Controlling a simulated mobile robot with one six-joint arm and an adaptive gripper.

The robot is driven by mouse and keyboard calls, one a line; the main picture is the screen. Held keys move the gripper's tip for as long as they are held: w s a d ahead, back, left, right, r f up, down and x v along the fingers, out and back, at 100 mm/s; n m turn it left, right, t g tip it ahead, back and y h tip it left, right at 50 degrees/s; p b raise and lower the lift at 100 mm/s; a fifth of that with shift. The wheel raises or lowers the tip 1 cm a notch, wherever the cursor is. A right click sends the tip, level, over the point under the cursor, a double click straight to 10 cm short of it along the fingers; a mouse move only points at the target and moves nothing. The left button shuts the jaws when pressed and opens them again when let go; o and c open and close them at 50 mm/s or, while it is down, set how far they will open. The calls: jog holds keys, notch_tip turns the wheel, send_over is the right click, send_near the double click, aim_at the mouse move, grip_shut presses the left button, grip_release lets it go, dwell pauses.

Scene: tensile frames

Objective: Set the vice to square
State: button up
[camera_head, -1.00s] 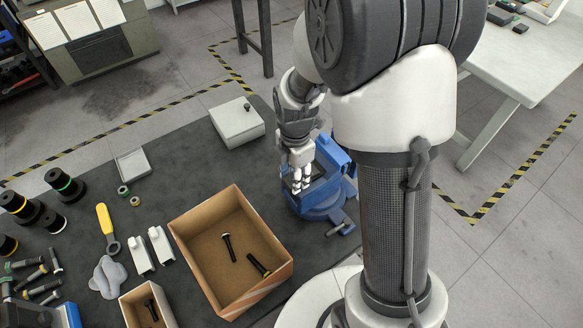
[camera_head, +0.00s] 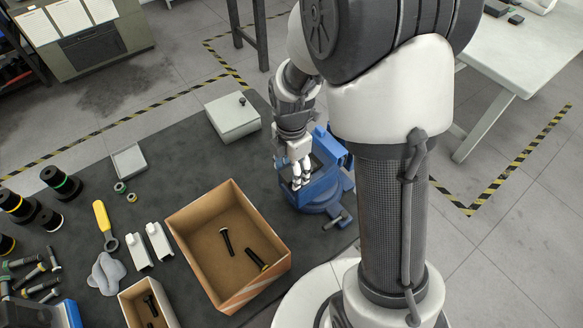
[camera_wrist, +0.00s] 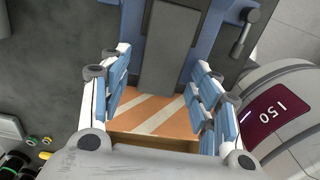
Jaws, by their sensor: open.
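The blue vice (camera_head: 335,167) stands on the right edge of the dark bench top. Its grey handle (camera_head: 338,221) sticks out at the near side. My gripper (camera_head: 297,183) points down over the vice's left part. In the wrist view my gripper (camera_wrist: 160,92) is open, with blue pads on both fingers and nothing held between them. The vice's blue body (camera_wrist: 204,45) and a dark grey bar (camera_wrist: 170,50) lie ahead of the fingers. I cannot tell whether the fingers touch the vice. My arm hides part of its right side.
A cardboard box (camera_head: 187,249) with two dark bolts stands left of the vice. A white box (camera_head: 233,117) sits behind it. White blocks, a yellow-handled tool (camera_head: 103,216), black rollers and loose bolts fill the left. Bare bench (camera_head: 180,165) shows between.

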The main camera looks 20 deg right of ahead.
notch_tip(320, 180, up, 12)
dwell(0.4)
jog(key=shift+f, duration=0.15)
